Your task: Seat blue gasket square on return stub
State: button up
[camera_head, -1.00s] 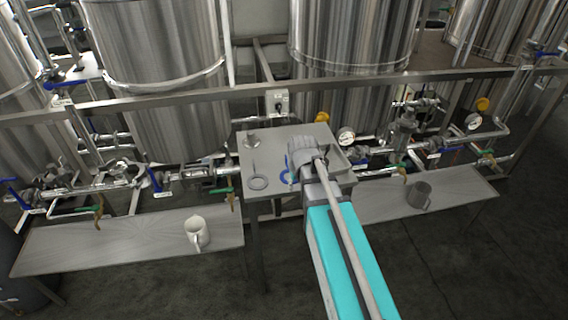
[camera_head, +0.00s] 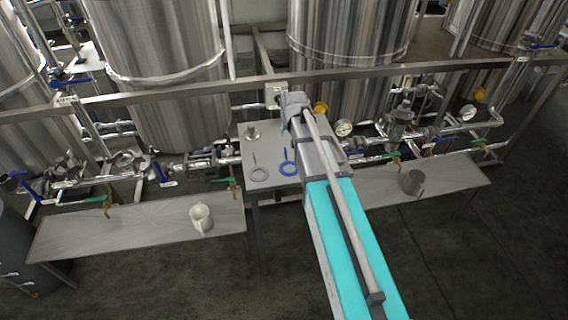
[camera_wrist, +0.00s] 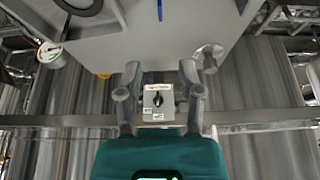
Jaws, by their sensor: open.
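The blue gasket (camera_head: 289,168), a ring with a straight tab, lies flat on the small grey table (camera_head: 272,183). Only the end of its blue tab (camera_wrist: 159,10) shows at the top of the wrist view. A short metal stub with a flange (camera_head: 252,133) stands at the table's back left corner; it shows in the wrist view (camera_wrist: 208,56) at right, but no label tells whether it is the return stub. My gripper (camera_wrist: 159,72) is open and empty, its fingers apart. In the head view it is above the table's back edge, beyond the gasket.
A grey ring with a tab (camera_head: 258,174) lies left of the blue one. A switch box (camera_wrist: 158,102) is on the rail behind the table. A dark ring (camera_wrist: 80,4) is partly visible. Mugs (camera_head: 201,217) (camera_head: 412,182) stand on side benches. Tanks, pipes and gauges fill the back.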

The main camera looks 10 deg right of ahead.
jog(key=shift+f, duration=0.1)
jog(key=b, duration=0.8)
send_over(288, 161)
jog(key=w, duration=0.3)
jog(key=f, duration=0.7)
jog(key=shift+s+a+f, duration=0.15)
jog(key=shift+s+f, duration=0.1)
jog(key=shift+f, duration=0.15)
jog(key=shift+b+x, duration=2.4)
jog(key=shift+x, duration=0.2)
jog(key=shift+s, duration=0.1)
grip_shut()
